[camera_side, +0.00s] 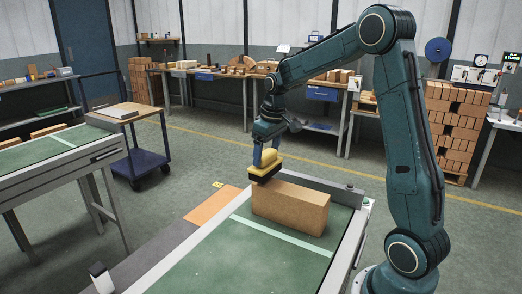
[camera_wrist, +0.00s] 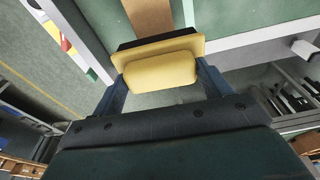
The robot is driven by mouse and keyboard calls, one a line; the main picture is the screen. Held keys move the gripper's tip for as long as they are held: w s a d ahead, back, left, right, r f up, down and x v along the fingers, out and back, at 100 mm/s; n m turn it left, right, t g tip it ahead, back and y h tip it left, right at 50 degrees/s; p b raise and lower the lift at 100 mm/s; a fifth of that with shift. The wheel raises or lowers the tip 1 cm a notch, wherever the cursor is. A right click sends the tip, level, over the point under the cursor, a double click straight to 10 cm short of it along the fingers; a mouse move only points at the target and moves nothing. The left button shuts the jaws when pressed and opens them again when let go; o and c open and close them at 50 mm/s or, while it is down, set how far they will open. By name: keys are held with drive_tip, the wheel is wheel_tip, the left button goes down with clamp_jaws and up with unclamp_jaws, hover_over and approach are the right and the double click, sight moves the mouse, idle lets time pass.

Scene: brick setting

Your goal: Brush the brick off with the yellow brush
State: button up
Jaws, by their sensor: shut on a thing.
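The brick (camera_side: 290,207) is a tan block standing on the green work surface (camera_side: 205,262), across the pale stripe's far side. The yellow brush (camera_side: 266,160) has a dark bristle strip underneath. My gripper (camera_side: 265,158) is shut on the brush and holds it at the brick's upper left end. Whether the bristles touch the brick cannot be told. In the wrist view the brush (camera_wrist: 160,68) sits between both fingers, with its dark edge toward the brick (camera_wrist: 150,17).
A metal rail (camera_side: 318,183) runs behind the brick. Another green-topped table (camera_side: 45,150) stands at left, with a blue cart (camera_side: 140,160) beyond it. A stack of bricks (camera_side: 456,130) stands at the back right. The green surface in front of the brick is clear.

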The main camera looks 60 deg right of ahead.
drive_tip(key=shift+r, duration=2.8)
